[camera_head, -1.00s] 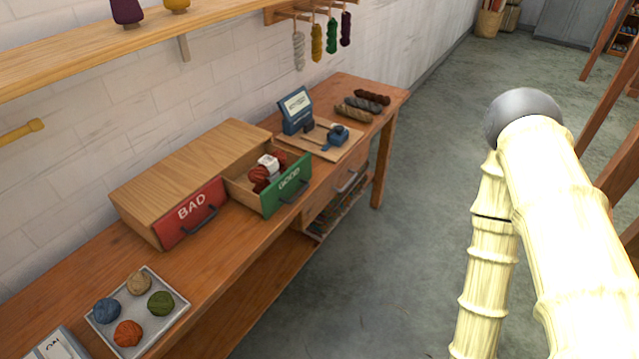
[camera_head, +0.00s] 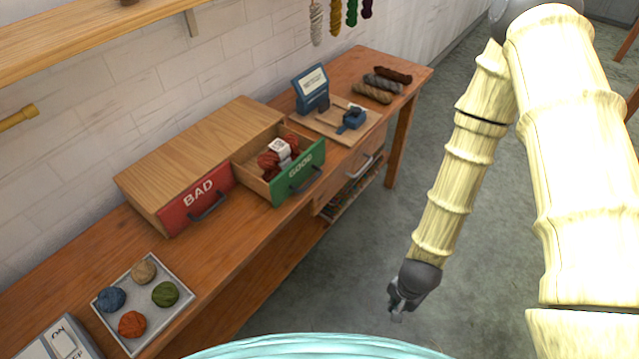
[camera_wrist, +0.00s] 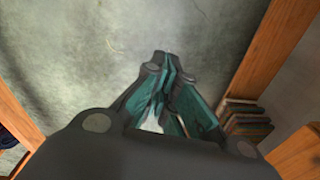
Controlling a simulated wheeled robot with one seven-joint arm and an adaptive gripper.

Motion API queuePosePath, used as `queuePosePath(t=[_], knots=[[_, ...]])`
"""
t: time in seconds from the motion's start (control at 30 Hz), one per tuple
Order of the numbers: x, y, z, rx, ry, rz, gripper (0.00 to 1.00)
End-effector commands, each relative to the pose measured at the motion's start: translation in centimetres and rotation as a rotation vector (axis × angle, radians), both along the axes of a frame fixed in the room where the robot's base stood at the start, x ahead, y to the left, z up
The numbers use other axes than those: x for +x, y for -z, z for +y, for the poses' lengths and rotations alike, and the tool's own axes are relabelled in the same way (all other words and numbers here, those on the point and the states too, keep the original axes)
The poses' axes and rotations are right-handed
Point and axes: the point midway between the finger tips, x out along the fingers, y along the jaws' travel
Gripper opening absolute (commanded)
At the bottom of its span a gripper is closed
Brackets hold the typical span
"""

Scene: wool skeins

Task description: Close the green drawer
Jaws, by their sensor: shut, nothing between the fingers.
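The green drawer (camera_head: 298,174), labelled GOOD, is pulled open from the wooden drawer box (camera_head: 190,150) on the workbench. A rust-red skein with a white band (camera_head: 270,160) lies inside it. The red BAD drawer (camera_head: 195,202) beside it is shut. My gripper (camera_head: 396,302) hangs over the grey floor in front of the bench, to the right of and below the green drawer, apart from it. In the wrist view my gripper (camera_wrist: 160,62) has its fingertips together, with nothing between them.
A grey tray with several yarn balls (camera_head: 184,301) sits at the bench's front left. A blue scale-like device (camera_head: 312,88) and several skeins (camera_head: 383,83) stand right of the box. The bench's own lower drawer (camera_head: 350,180) has a metal handle. Floor beside the bench is clear.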

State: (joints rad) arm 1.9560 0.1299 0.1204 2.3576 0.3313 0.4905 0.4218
Motion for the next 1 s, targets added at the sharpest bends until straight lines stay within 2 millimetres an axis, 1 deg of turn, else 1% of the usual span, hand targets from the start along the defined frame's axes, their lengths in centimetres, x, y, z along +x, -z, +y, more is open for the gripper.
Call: queuePosePath(t=[0.03,0.07,0.1,0.17,0.2,0.27,0.3,0.37,0.4,0.5,0.6,0.7,0.77,0.87,1.0], knots=[[2.5,-1.9,0.9,0.025,0.124,-0.018,0.0],[3.8,-2.9,1.4,0.042,0.201,-0.023,0.0],[5.4,-4.2,2.2,0.068,0.304,-0.029,0.0],[7.8,-6.4,3.4,0.113,0.455,-0.033,0.0],[9.4,-8.0,4.3,0.147,0.556,-0.034,0.0],[11.7,-10.5,5.7,0.204,0.704,-0.029,0.0],[13.2,-12.3,6.7,0.244,0.797,-0.023,0.0],[15.1,-14.9,8.0,0.304,0.925,-0.01,0.0],[16.3,-16.5,8.9,0.343,1.003,0.002,0.0],[18.6,-20.2,10.8,0.43,1.159,0.035,0.0],[20.1,-22.9,12.1,0.493,1.263,0.067,0.0],[21.0,-24.4,12.8,0.527,1.322,0.087,0.0],[21.2,-24.7,13.1,0.537,1.338,0.094,0.0],[21.4,-24.5,13.3,0.541,1.345,0.098,0.0],[21.5,-23.5,13.7,0.539,1.342,0.098,0.0]])
